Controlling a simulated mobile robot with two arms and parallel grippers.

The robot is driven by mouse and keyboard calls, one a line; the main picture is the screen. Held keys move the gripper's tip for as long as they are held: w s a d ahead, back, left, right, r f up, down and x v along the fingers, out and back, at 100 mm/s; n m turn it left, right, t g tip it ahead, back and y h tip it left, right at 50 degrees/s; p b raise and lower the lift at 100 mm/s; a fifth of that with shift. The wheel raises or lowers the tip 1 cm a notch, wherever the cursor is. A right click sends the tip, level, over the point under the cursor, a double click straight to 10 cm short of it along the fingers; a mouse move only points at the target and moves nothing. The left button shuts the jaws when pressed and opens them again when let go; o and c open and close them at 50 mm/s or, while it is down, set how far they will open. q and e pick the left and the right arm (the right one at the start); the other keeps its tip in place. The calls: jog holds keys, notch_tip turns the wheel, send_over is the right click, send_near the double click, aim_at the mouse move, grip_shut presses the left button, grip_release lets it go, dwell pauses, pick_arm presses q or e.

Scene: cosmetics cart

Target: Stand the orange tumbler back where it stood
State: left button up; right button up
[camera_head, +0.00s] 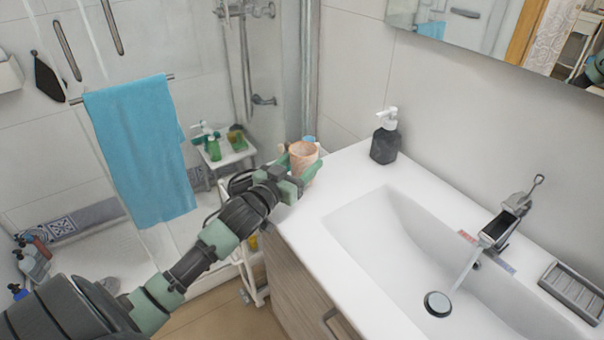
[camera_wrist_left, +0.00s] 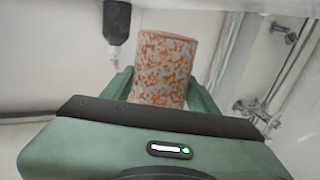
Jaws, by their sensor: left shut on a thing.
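The orange tumbler (camera_head: 303,155) is a speckled orange and white cup. My left gripper (camera_head: 302,168) is shut on it, with a finger on either side, near the left end of the white sink counter. In the head view it looks upright; whether its base touches the counter is hidden by the gripper. In the left wrist view the tumbler (camera_wrist_left: 163,66) sits between the two green fingers (camera_wrist_left: 160,88). My right gripper is not in view.
A dark soap dispenser (camera_head: 385,140) stands at the back of the counter (camera_head: 337,170). The basin (camera_head: 400,240) lies to the right, under a running tap (camera_head: 500,230). A white cart (camera_head: 243,255) stands beside the cabinet. A blue towel (camera_head: 140,150) hangs at left.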

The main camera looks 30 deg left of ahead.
pick_arm(q)
jog(key=shift+f, duration=1.8)
jog(key=shift+f, duration=0.1)
jog(key=o, duration=1.5)
jog(key=shift+f, duration=0.1)
jog(key=s, duration=0.4)
jog(key=s+b, duration=0.1)
jog(key=s, duration=0.7)
jog(key=shift+r, duration=0.25)
